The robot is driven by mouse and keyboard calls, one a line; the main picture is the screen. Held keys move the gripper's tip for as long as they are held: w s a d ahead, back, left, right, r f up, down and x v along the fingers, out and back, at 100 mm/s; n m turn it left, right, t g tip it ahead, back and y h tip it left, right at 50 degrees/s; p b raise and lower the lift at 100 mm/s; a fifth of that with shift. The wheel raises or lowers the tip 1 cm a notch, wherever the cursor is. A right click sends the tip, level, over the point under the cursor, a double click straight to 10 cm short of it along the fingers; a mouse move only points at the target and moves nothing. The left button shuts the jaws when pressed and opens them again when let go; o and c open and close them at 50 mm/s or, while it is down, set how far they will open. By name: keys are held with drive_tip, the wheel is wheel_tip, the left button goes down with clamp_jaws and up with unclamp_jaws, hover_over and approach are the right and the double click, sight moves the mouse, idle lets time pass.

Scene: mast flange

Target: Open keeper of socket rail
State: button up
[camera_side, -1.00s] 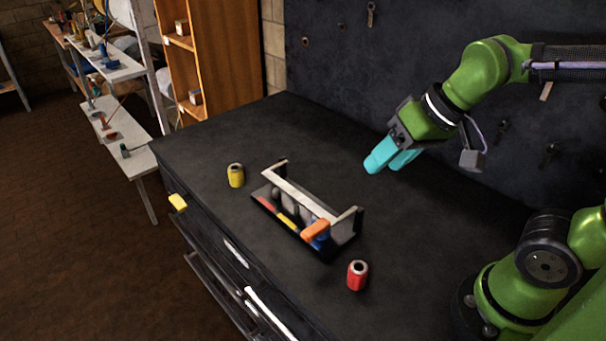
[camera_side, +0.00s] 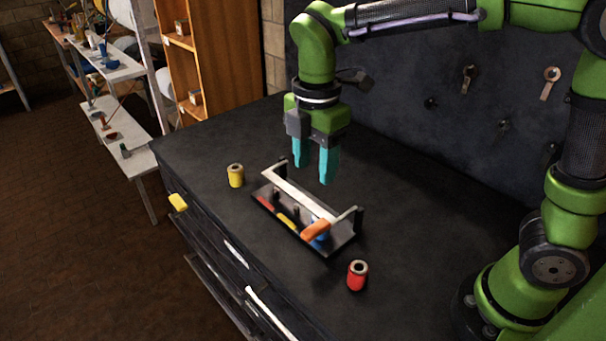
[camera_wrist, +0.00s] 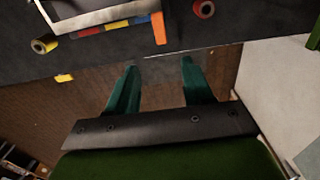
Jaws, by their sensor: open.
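The socket rail (camera_side: 345,243) is a black tray on the bench. A pale keeper bar (camera_side: 288,190) runs along it between two dark end posts, and looks closed over it. An orange tab (camera_side: 315,230) is at the bar's near right end. Red, yellow and blue patches show in the tray, with small dark pegs.
The black bench (camera_side: 410,220) is clear to the right. A dark wall with hanging tools (camera_side: 467,80) rises behind it.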

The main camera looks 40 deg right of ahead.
sight(313, 229)
wheel_tip(313, 229, down, 15)
drive_tip(key=shift+r, duration=0.1)
drive_tip(key=shift+c, duration=0.3)
clamp_jaws()
